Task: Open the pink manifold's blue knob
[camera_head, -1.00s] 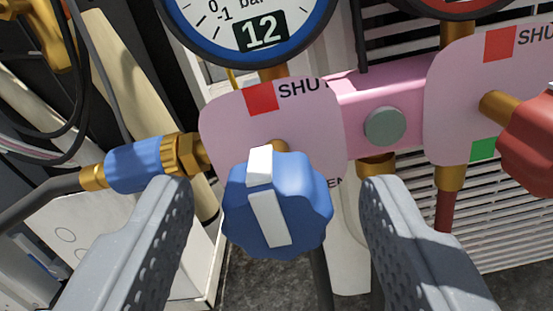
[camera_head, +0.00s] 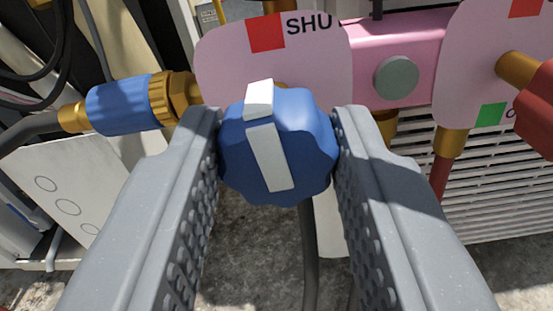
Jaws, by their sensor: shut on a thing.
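The blue knob (camera_head: 308,150) sits at the front of the pink manifold (camera_head: 408,38). It has a lobed rim and a white pointer bar, whose raised end points up, a little left, toward the red square (camera_head: 266,33) beside the cut-off "SHU" lettering on the pink plate. My gripper (camera_head: 277,145) is shut on the blue knob, one finger against its left side and one against its right. The lower part of the pink plate is hidden behind the knob and the fingers.
A red knob (camera_head: 537,105) is at the right edge, with a green square (camera_head: 491,114) beside it. A blue hose fitting (camera_head: 122,104) with a brass nut is left of the knob. A white louvred grille (camera_head: 490,190) stands behind. Grey rooftop floor shows below.

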